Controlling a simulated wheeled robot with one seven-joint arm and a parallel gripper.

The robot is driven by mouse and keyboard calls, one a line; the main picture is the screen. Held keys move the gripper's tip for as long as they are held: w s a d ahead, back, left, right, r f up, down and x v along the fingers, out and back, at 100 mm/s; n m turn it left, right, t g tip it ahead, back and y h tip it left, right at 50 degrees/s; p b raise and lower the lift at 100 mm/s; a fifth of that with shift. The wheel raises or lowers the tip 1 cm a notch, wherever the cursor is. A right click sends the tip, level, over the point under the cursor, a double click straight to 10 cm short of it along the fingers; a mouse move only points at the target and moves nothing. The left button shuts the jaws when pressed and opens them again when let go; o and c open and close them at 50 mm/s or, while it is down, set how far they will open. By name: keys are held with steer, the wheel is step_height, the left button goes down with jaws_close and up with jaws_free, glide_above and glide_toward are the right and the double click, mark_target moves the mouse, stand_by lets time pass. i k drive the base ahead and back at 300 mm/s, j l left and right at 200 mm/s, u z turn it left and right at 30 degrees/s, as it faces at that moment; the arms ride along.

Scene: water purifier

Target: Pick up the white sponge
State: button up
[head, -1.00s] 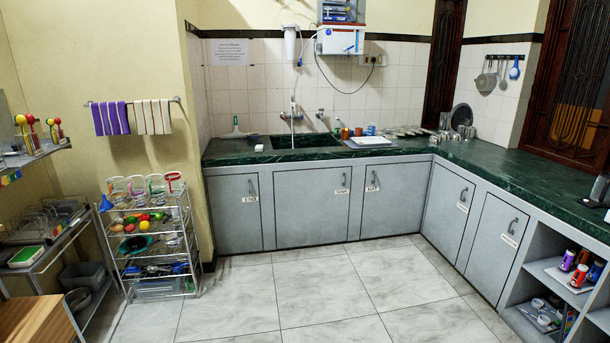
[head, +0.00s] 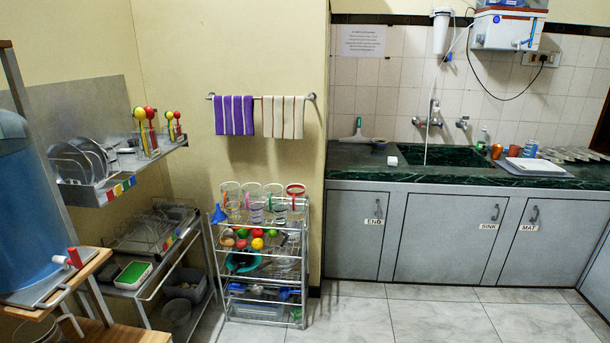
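A small white block (head: 392,160), which looks like the white sponge, lies on the dark green counter (head: 345,180) just left of the sink (head: 450,155). It is small in the view, and its texture cannot be made out. My gripper is not in view.
A wire rack (head: 262,270) with mugs and fruit stands left of the grey cabinets (head: 450,235). A metal shelf unit (head: 120,185) and a wooden stand (head: 75,290) with a blue container (head: 32,220) are at left. The tiled floor (head: 440,315) before the cabinets is clear.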

mark_target(391, 161)
steer(key=i, duration=1.9)
steer(key=i+j+z, duration=0.15)
steer(key=i, duration=0.4)
steer(key=i+j+z, duration=0.15)
steer(key=i, duration=0.4)
steer(key=i+j+z, duration=0.15)
steer(key=i, duration=0.4)
steer(key=i+j+z, duration=0.25)
steer(key=i+z, duration=0.2)
